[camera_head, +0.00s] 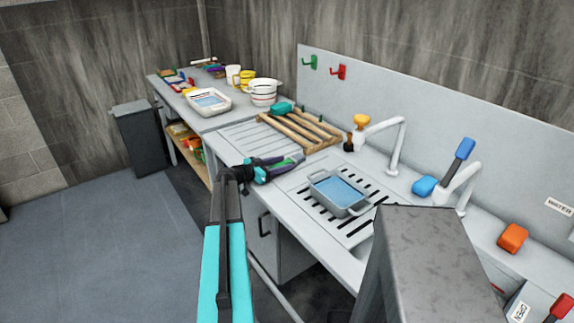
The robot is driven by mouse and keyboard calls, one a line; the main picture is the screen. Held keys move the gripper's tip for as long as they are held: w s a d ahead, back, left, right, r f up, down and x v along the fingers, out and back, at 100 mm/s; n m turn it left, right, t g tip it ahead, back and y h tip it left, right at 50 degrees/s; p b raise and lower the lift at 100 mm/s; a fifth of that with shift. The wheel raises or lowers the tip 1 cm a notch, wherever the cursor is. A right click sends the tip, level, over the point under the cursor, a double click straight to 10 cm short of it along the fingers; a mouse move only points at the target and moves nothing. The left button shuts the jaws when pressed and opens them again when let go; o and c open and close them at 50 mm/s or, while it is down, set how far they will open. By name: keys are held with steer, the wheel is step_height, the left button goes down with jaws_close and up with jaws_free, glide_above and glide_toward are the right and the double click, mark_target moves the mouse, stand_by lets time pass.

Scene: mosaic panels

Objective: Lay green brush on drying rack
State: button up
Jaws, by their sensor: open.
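A wooden slatted drying rack (318,137) lies on the grey counter, by the back wall panel. A small teal-green object (281,108), which may be the green brush, rests at the rack's far left end. Its bristles cannot be made out. My gripper (296,162) is open over the ribbed counter, in front of the rack and to the left of the sink grate. It is apart from the green object. The gripper's dark and purple parts are small here, and I see nothing clearly held between the fingers.
A grey basin of blue water (341,190) stands on the slotted sink grate. White taps (398,150) rise behind it. A white tray (207,101), a pot (263,94) and cups stand on the far table. A blue-handled tool (464,149) and an orange block (512,237) are at right.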

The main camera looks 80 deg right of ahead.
mark_target(281, 164)
jaws_close()
stand_by(0.4)
step_height(281, 164, up, 10)
steer(key=b, duration=0.3)
stand_by(0.5)
steer(key=shift+w, duration=0.1)
stand_by(0.7)
